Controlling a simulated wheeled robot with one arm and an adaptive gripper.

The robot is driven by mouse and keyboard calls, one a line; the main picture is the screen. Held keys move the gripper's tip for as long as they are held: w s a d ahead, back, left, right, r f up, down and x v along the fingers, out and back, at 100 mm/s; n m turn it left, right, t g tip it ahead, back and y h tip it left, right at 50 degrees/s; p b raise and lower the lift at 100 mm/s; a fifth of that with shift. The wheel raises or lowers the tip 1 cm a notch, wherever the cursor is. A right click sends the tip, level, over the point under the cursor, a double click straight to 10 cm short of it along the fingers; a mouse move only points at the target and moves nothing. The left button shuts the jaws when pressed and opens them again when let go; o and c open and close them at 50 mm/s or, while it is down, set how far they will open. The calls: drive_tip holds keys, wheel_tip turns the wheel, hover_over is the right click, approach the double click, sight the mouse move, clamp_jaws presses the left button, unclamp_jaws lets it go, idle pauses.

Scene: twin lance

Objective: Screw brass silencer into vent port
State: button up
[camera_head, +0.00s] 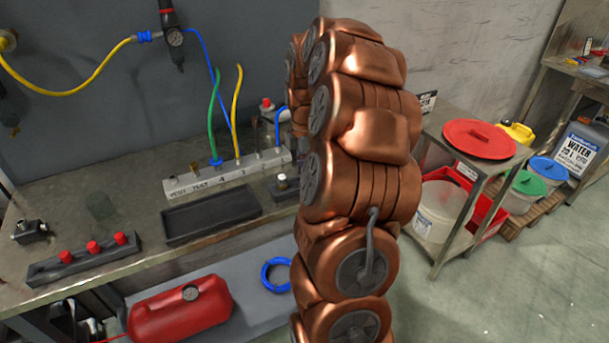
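A grey manifold block (228,176) lies on the workbench, with ports along its top. Its lettering seems to read VENT, TEST and then numbers, from left to right. The vent port (172,180) is at the left end; I cannot make out its thread or whether anything sits in it. A small dark piece with a brass-coloured top (281,182) stands in front of the manifold's right part; I cannot tell whether it is the brass silencer. My copper-coloured arm fills the middle of the view and hides what is behind it. My gripper is not visible.
A black tray (211,215) lies in front of the manifold. A dark rack with red knobs (92,250) is at the front left. Green (214,115) and yellow (238,110) hoses rise from the manifold. A red tank (180,308) is below the bench. A cart with a red lid (479,139) stands right.

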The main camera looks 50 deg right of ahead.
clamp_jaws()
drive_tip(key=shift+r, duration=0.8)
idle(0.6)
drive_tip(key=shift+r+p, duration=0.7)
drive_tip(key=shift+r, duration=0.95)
